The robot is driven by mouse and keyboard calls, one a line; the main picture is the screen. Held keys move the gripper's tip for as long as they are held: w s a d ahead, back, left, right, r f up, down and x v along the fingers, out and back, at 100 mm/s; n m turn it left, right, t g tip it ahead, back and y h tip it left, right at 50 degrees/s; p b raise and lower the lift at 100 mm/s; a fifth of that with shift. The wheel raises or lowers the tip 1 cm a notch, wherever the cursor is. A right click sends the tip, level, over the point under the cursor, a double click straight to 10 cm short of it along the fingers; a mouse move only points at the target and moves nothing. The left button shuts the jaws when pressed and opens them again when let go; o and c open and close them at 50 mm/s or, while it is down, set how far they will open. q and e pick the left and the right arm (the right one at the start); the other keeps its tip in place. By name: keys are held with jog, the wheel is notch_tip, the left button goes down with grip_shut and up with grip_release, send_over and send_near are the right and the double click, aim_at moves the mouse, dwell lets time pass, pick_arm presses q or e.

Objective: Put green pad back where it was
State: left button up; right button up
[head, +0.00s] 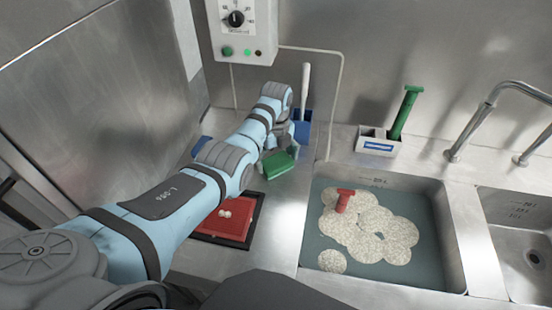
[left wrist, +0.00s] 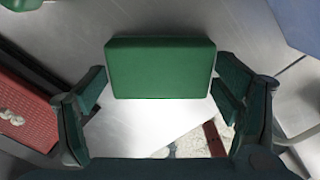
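The green pad (head: 279,162) is a small block-like pad at the end of my left arm in the head view, over the steel counter between the red tray and the sink. In the left wrist view the pad (left wrist: 160,68) lies between the two fingers of my left gripper (left wrist: 160,80). The pad seems a little above the counter, though the exact height is hard to tell. My right gripper is not in view.
A red tray (head: 220,230) with small white pieces lies left of the pad. The sink (head: 318,262) at right holds speckled discs and a red piece (head: 344,199). A blue holder (head: 302,132) with a white stick stands behind. A white box (head: 379,143) holds a green-handled tool (head: 406,112).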

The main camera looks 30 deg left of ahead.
aim_at(277, 162)
pick_arm(q)
jog(key=shift+o, duration=0.9)
jog(key=shift+r, duration=0.1)
notch_tip(277, 162, up, 12)
jog(key=p, duration=0.2)
jog(key=shift+p, duration=0.3)
